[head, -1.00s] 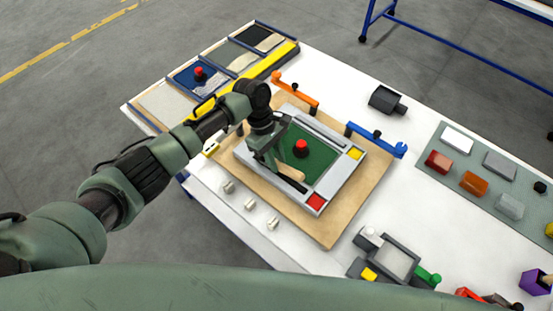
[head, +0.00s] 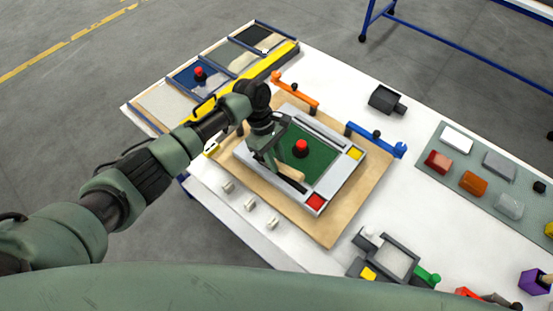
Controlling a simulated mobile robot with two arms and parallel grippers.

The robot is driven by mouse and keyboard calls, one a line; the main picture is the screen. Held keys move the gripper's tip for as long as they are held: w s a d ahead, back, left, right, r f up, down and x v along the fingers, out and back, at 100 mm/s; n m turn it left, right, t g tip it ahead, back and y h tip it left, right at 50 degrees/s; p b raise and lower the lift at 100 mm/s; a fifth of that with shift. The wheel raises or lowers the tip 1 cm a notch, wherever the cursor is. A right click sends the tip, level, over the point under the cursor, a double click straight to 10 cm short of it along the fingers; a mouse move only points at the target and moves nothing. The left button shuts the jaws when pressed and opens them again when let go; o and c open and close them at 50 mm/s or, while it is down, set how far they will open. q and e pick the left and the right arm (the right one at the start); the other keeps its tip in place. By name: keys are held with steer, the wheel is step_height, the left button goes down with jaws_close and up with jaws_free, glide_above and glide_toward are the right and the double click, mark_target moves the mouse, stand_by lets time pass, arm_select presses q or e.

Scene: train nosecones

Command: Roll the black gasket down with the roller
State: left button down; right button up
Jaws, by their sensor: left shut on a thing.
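My left gripper (head: 268,160) reaches down over the left side of a grey frame (head: 329,189) with a green panel (head: 318,158) inside. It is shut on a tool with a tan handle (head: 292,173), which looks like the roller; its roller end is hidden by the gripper. A black strip (head: 294,185), apparently the gasket, runs along the frame's near left side, beside the tan handle. Its upper part is hidden under the gripper. I cannot tell whether the roller touches it. My right gripper is not in view.
The frame lies on a wooden board (head: 330,231). A red knob (head: 301,147) stands on the green panel. An orange clamp (head: 296,92) and a blue clamp (head: 376,140) stand at the board's far edge. Small white pegs (head: 250,205) line the near left.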

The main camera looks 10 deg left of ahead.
mark_target(288, 169)
arm_select(q)
steer(key=shift+s+d, duration=0.2)
steer(key=shift+d, duration=0.2)
steer(key=shift+s+d, duration=0.35)
steer(key=shift+d, duration=0.15)
steer(key=shift+s+f, duration=0.1)
steer(key=shift+f, duration=0.05)
stand_by(1.1)
stand_by(0.6)
steer(key=shift+d+r, duration=0.15)
steer(key=shift+r, duration=0.05)
steer(key=shift+s+d, duration=0.45)
steer(key=shift+d, duration=0.2)
steer(key=shift+d, duration=0.1)
